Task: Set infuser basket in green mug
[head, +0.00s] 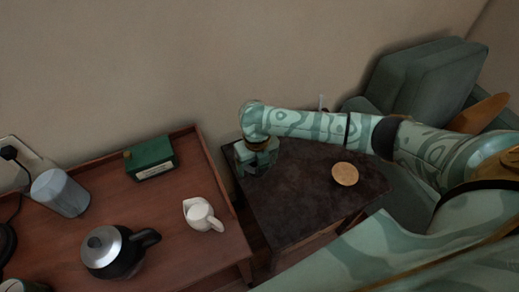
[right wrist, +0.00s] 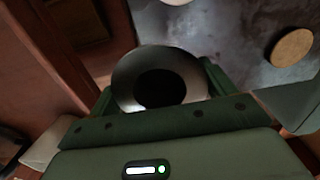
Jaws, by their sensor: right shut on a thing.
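My right gripper (head: 254,162) is at the left back corner of the dark table. In the right wrist view its fingers (right wrist: 160,86) are shut on a grey round piece with a wide metallic rim and a dark opening, which looks like the infuser basket (right wrist: 128,76). In the head view the gripper hides most of this piece. I cannot make out the green mug in either view; it may be hidden under the gripper. My left gripper is not in view.
The dark table (head: 290,215) holds a round wooden coaster (head: 345,174) and is otherwise mostly clear. The reddish wooden table (head: 165,222) holds a green box (head: 150,158), a white pitcher (head: 202,215), a kettle (head: 112,253) and a grey cylinder (head: 60,193). A green armchair (head: 425,78) stands behind.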

